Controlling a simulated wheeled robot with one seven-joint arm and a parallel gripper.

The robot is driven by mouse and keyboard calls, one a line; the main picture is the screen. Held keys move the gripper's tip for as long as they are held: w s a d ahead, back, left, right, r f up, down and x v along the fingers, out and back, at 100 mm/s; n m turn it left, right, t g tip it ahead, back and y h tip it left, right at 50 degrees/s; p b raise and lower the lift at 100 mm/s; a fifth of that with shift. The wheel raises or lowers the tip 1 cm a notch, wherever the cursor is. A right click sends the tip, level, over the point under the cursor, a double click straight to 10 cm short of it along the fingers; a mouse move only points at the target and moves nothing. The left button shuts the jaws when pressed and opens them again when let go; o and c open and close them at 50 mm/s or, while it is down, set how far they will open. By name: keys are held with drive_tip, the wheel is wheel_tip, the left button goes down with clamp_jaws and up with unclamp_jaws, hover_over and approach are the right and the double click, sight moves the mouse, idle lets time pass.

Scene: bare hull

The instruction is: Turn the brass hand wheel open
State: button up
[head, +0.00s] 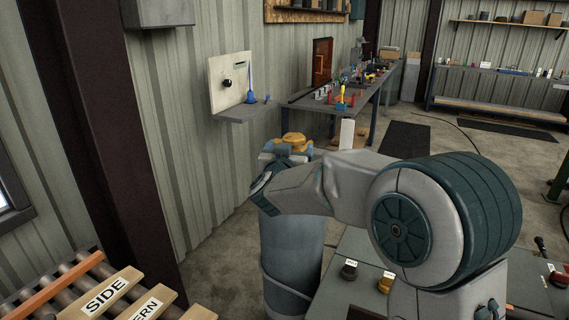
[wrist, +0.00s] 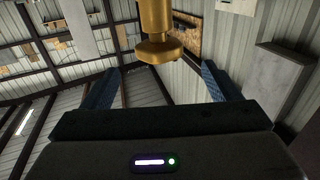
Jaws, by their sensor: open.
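The brass hand wheel (head: 294,141) shows in the head view just beyond the end of my arm, left of the picture's middle. In the wrist view a brass part with a wider rounded end (wrist: 159,50) hangs in from the top edge. It lies in line with the space between my fingers, nearer the right one in neither clear contact nor grip. My gripper (wrist: 160,70) is open, its two blue fingers spread left and right with nothing held. In the head view my arm hides most of the gripper and the lower part of the wheel.
A long workbench (head: 376,92) with several small items runs farther back. A roller rack (head: 62,287) with labelled boards is at front left. A dark steel column (head: 98,140) stands at left.

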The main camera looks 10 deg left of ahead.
drive_tip(key=s, duration=0.5)
drive_tip(key=shift+s+a+b, duration=0.2)
drive_tip(key=shift+s+b, duration=0.2)
